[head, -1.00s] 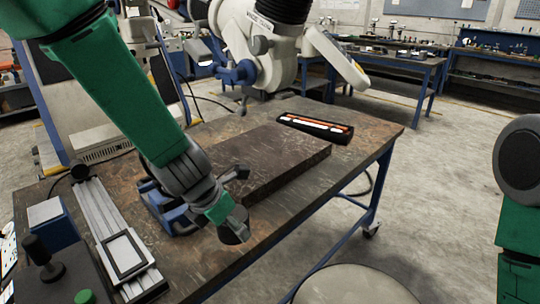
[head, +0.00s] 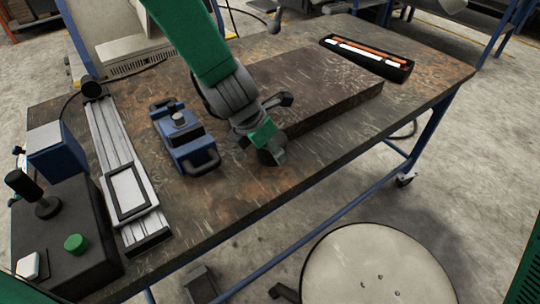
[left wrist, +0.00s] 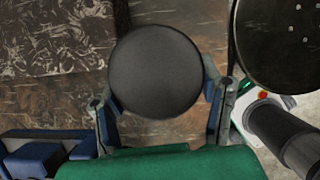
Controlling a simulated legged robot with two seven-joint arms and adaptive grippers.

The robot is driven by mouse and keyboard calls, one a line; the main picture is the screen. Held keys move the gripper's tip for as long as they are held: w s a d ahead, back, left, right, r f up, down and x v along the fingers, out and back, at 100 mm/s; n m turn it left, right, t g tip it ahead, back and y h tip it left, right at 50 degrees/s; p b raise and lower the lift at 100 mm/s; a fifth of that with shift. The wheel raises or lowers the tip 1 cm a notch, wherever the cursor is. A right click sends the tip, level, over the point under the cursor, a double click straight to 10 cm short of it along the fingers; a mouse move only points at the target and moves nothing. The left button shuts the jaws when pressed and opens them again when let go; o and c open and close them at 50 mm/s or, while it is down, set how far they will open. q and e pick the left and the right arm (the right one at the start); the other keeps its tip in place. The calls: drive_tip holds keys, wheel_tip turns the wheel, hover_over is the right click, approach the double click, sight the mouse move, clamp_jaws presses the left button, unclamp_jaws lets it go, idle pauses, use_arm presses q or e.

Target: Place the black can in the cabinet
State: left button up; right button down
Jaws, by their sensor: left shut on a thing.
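My left gripper (head: 262,138) is over the workbench, beside the front edge of the dark slab. It is shut on the black can (head: 272,155), whose dark lower end shows below the fingers. In the left wrist view the can (left wrist: 155,70) is a dark round disc between the two fingers of the left gripper (left wrist: 160,105). Whether the can touches the bench cannot be told. I cannot make out a cabinet in these views. My right gripper is out of view; only a bit of my green right arm shows at the right edge.
The worn workbench (head: 225,205) holds a blue clamp-like device (head: 182,135), a metal rail (head: 112,140), a dark control box (head: 75,265), a thick dark slab (head: 310,90) and a black tray (head: 395,72) with orange and white tools. A round stool (head: 375,265) stands in front.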

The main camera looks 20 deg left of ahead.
sight(268, 157)
use_arm(q)
wheel_tip(268, 157, down, 3)
drive_tip(key=shift+s+r+b, duration=0.1)
drive_tip(key=shift+r+b, duration=0.05)
drive_tip(key=shift+b, duration=0.3)
drive_tip(key=shift+f, duration=0.2)
drive_tip(key=shift+d, duration=0.15)
drive_tip(key=o, duration=1.1)
drive_tip(key=shift+o, duration=1.3)
